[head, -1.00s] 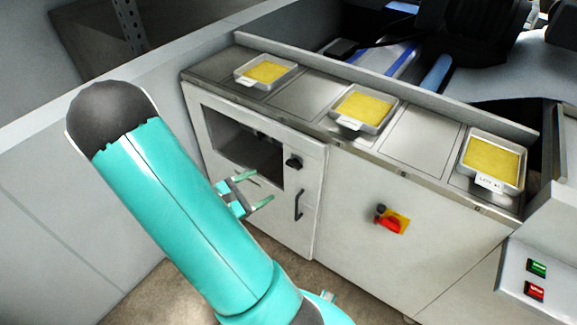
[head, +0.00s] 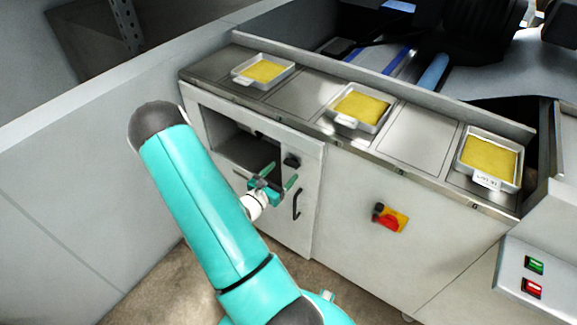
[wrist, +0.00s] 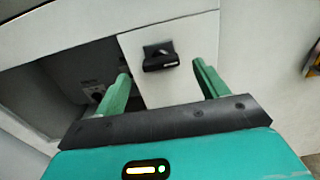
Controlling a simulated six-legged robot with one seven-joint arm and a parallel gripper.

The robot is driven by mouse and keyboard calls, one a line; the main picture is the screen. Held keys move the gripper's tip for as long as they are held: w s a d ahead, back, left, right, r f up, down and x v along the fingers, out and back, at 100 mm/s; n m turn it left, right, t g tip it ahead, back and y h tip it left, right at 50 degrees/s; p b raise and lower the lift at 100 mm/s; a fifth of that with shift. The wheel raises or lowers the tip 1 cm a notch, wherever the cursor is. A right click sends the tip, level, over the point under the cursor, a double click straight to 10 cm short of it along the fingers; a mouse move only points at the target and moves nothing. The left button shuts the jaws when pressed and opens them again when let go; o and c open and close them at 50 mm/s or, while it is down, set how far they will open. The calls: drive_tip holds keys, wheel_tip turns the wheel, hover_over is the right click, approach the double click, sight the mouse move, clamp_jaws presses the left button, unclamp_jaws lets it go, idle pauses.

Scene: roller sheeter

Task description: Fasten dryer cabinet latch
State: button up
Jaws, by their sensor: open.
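The dryer cabinet (head: 308,218) is a pale unit with a dark window-like opening (head: 240,150) at its upper left. A small black latch knob (head: 292,161) sits on the panel right of that opening. In the wrist view the latch (wrist: 160,56) is ahead, between the lines of my two green fingers. My gripper (head: 279,178) is open and empty, just below and left of the latch in the head view. The wrist view also shows my gripper (wrist: 160,80) with its fingers apart, not touching the latch. The latch's exact turn is hard to tell.
A black vertical handle (head: 296,204) is below the latch. A red and yellow switch (head: 390,218) is on the panel to the right. Three trays with yellow sheets, such as the middle tray (head: 359,107), stand on the counter. Green and red buttons (head: 534,277) are at lower right.

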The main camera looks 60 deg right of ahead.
sight(289, 165)
drive_tip(key=shift+s+d, duration=0.2)
drive_tip(key=shift+d, duration=0.95)
drive_tip(key=shift+s+d, duration=0.15)
drive_tip(key=shift+d, duration=1)
drive_tip(key=c, duration=1)
